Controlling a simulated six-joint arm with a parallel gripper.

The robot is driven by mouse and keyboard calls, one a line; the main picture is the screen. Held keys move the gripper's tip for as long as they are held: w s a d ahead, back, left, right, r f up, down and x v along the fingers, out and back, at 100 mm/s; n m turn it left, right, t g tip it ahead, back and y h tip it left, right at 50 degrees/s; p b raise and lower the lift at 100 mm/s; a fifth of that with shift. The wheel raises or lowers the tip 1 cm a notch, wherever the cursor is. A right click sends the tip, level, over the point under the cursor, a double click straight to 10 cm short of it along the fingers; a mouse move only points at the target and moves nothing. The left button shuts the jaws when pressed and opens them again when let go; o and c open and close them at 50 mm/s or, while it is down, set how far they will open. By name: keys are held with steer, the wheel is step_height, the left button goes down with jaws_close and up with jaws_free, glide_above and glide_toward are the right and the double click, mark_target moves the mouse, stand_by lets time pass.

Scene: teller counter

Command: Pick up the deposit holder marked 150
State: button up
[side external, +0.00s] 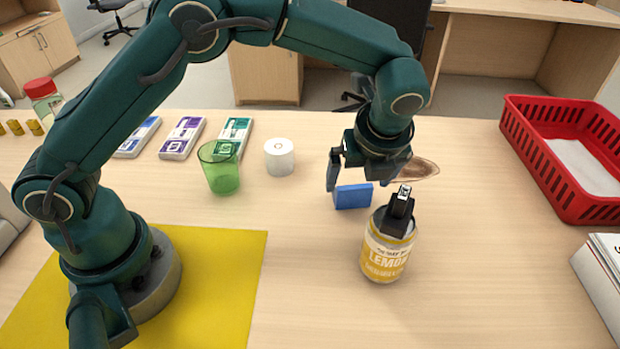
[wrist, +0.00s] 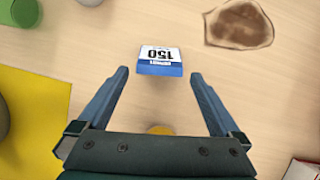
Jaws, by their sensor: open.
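The deposit holder marked 150 (wrist: 160,60) shows in the wrist view as a small block with a white label reading 150 and a blue edge. It lies just beyond and between my open fingertips, not touching them. In the side view it is a blue block (side external: 352,196) on the counter, below my gripper (side external: 362,178). My gripper is open and empty, its fingers (wrist: 158,75) spread wider than the holder. The holder's label is not visible in the side view.
A yellow lemon bottle (side external: 387,245) with a black top stands close in front of the holder. A white roll (side external: 279,157) and a green cup (side external: 219,168) stand to the left. A red basket (side external: 520,145) is at right.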

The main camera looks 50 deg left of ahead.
mark_target(355, 186)
steer(key=shift+x, duration=1.95)
steer(key=shift+s, duration=0.1)
steer(key=c, duration=1.2)
steer(key=shift+c, duration=0.2)
